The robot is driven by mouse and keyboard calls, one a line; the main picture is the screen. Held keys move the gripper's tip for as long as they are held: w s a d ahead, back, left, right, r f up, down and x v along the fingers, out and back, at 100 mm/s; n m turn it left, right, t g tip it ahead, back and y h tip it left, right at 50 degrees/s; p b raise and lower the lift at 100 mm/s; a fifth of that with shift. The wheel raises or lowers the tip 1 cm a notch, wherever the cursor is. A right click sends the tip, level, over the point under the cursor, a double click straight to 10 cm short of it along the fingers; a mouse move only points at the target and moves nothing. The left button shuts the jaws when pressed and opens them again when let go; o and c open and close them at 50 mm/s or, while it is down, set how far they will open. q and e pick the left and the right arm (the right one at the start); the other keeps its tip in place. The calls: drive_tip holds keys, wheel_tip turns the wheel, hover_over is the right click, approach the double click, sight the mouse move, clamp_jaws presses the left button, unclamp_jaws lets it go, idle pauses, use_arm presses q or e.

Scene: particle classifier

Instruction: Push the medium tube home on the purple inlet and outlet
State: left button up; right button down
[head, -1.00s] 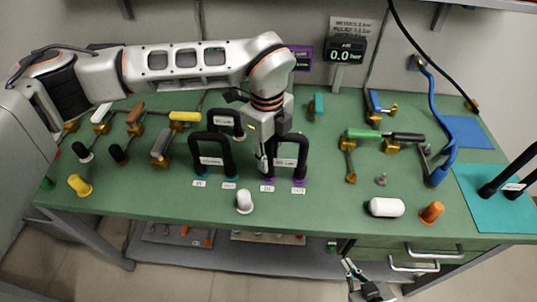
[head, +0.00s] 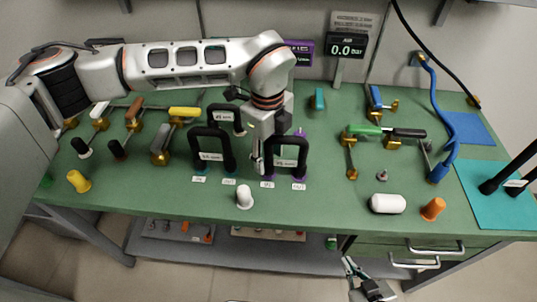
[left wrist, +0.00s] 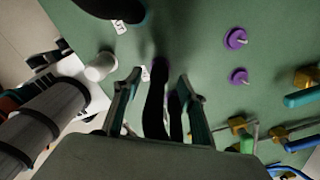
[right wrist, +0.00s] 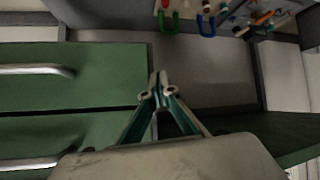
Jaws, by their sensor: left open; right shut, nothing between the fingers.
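The medium tube (head: 287,141) is a black upside-down U with a white label. It stands upright at the purple inlet and outlet, behind two small white labels. A little purple (head: 299,177) shows at its right foot; I cannot tell how fully either end is seated. My left gripper (head: 258,164) is open at the tube's left leg. In the left wrist view the tube's black legs (left wrist: 155,110) lie between the spread fingers (left wrist: 157,82), with no clear grip. My right gripper (head: 358,276) is shut and empty in front of the bench; its fingertips meet in the right wrist view (right wrist: 156,92).
Another labelled black tube (head: 211,131) stands just left, with a smaller one (head: 225,108) behind. A white plug (head: 244,198) stands in front. A white cylinder (head: 388,204) and orange plug (head: 432,209) are to the right. Drawers (head: 420,252) are near my right gripper.

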use_arm(q)
wheel_tip(320, 180, up, 12)
drive_tip(key=shift+f, duration=0.1)
idle(0.6)
